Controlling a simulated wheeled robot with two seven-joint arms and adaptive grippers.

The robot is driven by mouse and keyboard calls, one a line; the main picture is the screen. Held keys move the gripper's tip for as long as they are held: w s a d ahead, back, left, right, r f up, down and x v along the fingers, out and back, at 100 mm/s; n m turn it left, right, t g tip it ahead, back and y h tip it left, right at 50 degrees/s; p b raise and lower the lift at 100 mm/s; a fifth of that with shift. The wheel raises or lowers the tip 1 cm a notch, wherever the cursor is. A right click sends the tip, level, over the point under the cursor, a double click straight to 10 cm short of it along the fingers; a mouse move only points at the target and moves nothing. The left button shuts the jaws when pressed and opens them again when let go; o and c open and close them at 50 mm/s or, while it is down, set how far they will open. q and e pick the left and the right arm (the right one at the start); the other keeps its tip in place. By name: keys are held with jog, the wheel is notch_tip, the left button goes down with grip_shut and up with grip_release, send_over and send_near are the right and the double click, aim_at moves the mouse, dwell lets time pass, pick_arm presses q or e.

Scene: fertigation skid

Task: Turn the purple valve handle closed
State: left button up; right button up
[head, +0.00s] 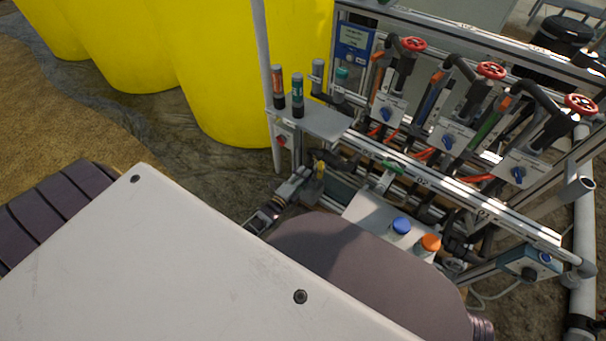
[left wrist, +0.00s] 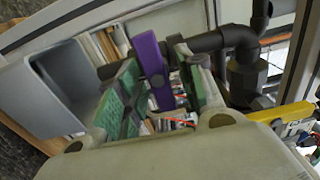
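The purple valve handle (left wrist: 152,65) stands as a flat bar in the left wrist view. My left gripper (left wrist: 158,72) is around it, with one green-padded finger on each side. Gaps show between the pads and the handle, so the gripper looks open and not clamped on it. The handle's lower end and valve body are partly hidden by the gripper and clutter. In the head view, I cannot make out the purple handle; my left arm's large links cover much of the foreground. My right gripper is not in view.
Black pipe elbows (left wrist: 238,42) and a yellow handle (left wrist: 280,112) are close to the right of the gripper. A grey bin (left wrist: 60,85) is at left. The skid carries red handwheels (head: 490,70), blue knobs (head: 447,142), and blue (head: 401,225) and orange caps (head: 431,243). Yellow tanks (head: 215,70) stand behind.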

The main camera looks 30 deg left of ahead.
pick_arm(q)
jog(key=shift+s, duration=0.15)
jog(key=s, duration=1.1)
jog(key=shift+s+a, duration=0.35)
jog(key=shift+a, duration=0.1)
dwell(0.5)
